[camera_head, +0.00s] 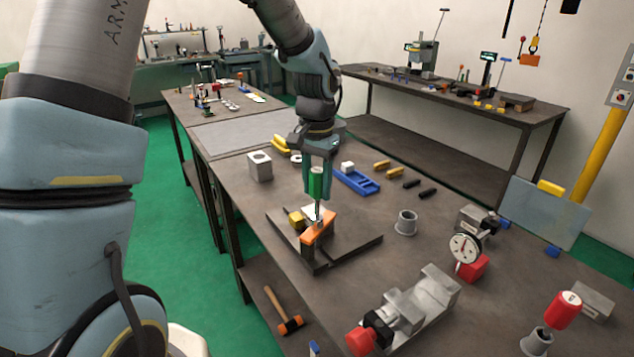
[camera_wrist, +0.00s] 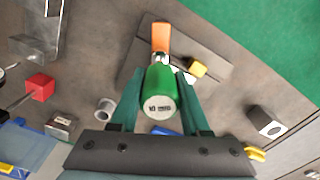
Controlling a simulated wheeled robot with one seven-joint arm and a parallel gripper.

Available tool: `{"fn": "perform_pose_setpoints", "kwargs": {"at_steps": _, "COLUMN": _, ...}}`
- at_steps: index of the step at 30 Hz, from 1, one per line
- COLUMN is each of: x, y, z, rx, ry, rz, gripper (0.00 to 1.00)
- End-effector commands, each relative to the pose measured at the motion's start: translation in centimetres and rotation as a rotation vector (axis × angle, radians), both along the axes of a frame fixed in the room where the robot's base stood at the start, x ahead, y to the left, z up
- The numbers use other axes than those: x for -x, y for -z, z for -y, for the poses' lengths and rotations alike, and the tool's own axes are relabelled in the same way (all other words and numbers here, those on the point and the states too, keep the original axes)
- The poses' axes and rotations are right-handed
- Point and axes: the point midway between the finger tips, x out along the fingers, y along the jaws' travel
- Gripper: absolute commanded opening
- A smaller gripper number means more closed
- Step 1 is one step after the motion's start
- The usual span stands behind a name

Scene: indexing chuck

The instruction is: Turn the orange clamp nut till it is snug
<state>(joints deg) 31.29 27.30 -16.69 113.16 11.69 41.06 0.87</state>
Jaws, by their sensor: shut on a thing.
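My gripper (camera_head: 317,192) is shut on the green handle (camera_head: 316,180) of an upright driver, with one dark green finger on each side. In the wrist view, my gripper (camera_wrist: 160,85) holds the round-ended green handle (camera_wrist: 160,104). The driver's metal shaft (camera_head: 318,211) points down at an orange clamp piece (camera_head: 318,230) on a dark fixture plate (camera_head: 355,247). The orange piece also shows in the wrist view (camera_wrist: 161,36). I cannot make out a separate nut; the driver hides the spot under its tip, and contact is unclear. A yellow block (camera_head: 296,219) sits beside it.
A blue tray (camera_head: 357,182) lies behind the fixture. A grey ring (camera_head: 405,222) and a dial gauge (camera_head: 464,248) stand to the right, and a grey vise (camera_head: 425,300) in front. A grey block (camera_head: 259,167) is at the left. A hammer (camera_head: 284,312) lies lower left.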

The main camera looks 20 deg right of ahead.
Motion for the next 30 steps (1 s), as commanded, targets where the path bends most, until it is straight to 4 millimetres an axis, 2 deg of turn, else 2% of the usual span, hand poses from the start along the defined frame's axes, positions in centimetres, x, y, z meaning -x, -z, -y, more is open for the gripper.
{"fn": "perform_pose_setpoints", "kwargs": {"at_steps": 9, "x": 0.01, "y": 0.00, "z": 0.01, "rx": 0.000, "ry": 0.015, "rz": 0.000, "gripper": 0.00}}
{"fn": "perform_pose_setpoints", "kwargs": {"at_steps": 19, "x": -0.03, "y": 0.00, "z": -0.01, "rx": 0.001, "ry": 0.301, "rz": 0.000, "gripper": 0.00}}
{"fn": "perform_pose_setpoints", "kwargs": {"at_steps": 30, "x": -0.02, "y": 0.05, "z": 0.01, "rx": 0.000, "ry": 0.254, "rz": 0.001, "gripper": 0.00}}
